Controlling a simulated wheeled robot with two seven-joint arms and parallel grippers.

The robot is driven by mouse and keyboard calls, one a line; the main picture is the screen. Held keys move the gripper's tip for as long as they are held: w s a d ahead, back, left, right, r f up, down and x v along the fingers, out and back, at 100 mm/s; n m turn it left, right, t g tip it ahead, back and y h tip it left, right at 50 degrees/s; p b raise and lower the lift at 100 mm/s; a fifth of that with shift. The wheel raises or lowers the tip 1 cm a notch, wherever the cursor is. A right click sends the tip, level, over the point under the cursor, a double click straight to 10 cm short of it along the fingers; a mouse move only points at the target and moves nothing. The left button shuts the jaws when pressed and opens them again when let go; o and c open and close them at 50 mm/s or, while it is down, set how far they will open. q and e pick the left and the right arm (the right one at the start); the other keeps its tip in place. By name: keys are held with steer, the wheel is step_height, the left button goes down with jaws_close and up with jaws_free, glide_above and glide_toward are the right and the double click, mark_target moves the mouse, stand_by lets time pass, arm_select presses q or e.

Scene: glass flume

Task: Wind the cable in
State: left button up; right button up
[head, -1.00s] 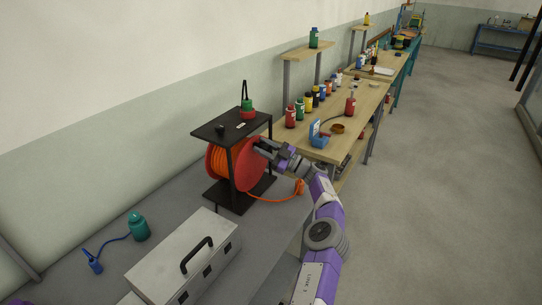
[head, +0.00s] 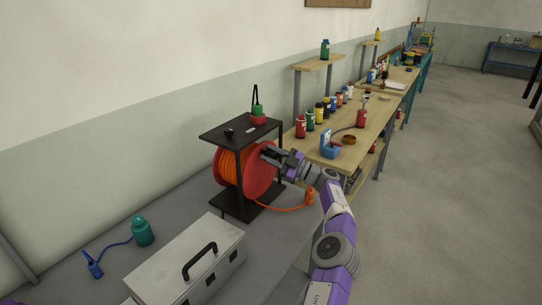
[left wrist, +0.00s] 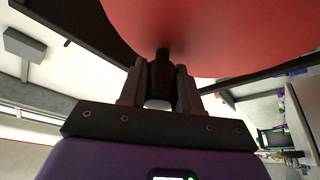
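The cable reel has an orange cable (head: 228,167) wound on a drum with a red side disc (head: 262,178), held in a black frame (head: 238,205) on the grey bench. A loose length of cable runs from the reel along the bench to an orange plug (head: 310,196) at the right. My left gripper (head: 272,153) is at the upper part of the red disc's face. In the left wrist view its fingers (left wrist: 161,85) are closed around a dark crank handle (left wrist: 163,63) standing out from the red disc (left wrist: 215,35). My right gripper is not in view.
A grey metal case (head: 185,262) stands in front of the reel. A teal bottle (head: 142,231) with a blue tube is at the left. A red and green item (head: 257,112) sits on the reel frame's top. A wooden bench (head: 335,162) with several bottles is beyond.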

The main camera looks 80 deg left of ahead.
arm_select(q)
steer(key=o, duration=0.4)
steer(key=shift+s+a+f, duration=0.1)
steer(key=shift+a+f, duration=0.05)
steer(key=shift+f, duration=0.05)
steer(key=shift+o, duration=0.2)
steer(key=shift+r, duration=0.1)
steer(key=v, duration=0.7)
steer(key=shift+w+d+p, duration=0.25)
steer(key=shift+p, duration=0.1)
